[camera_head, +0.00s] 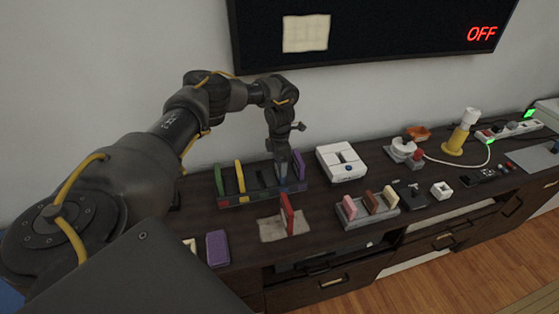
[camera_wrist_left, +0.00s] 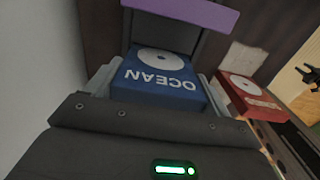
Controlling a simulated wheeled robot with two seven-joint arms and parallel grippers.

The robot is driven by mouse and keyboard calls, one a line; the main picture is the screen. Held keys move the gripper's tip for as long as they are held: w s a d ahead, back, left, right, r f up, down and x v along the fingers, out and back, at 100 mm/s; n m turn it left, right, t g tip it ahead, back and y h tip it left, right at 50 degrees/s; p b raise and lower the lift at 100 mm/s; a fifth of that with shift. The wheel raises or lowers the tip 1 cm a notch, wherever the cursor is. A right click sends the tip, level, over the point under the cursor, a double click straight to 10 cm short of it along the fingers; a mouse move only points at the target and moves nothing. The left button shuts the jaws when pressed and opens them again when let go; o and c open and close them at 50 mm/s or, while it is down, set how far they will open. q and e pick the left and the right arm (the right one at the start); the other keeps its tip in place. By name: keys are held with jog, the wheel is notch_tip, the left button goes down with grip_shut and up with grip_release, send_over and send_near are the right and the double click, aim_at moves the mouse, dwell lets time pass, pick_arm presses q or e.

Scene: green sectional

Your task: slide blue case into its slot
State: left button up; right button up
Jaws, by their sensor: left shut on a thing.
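The blue case, marked OCEAN (camera_wrist_left: 160,82), is held between the fingers of my left gripper (camera_head: 283,162), which also shows in the left wrist view (camera_wrist_left: 158,95). A green case (camera_head: 219,180) and a yellow case (camera_head: 240,177) stand at the rack's left.
A red case (camera_head: 287,213) stands on a beige mat (camera_head: 268,230) in front of the rack. Another purple case (camera_head: 217,248) lies front left. A white console (camera_head: 341,162) and a grey holder (camera_head: 352,221) with small upright pieces are to the right. The wall is behind.

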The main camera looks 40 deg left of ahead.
pick_arm(q)
jog(key=shift+f+b, duration=0.85)
jog(key=shift+f, duration=0.35)
jog(key=o, duration=0.9)
notch_tip(320, 180, up, 11)
jog(key=shift+f+b, duration=0.1)
jog(key=shift+b, duration=0.45)
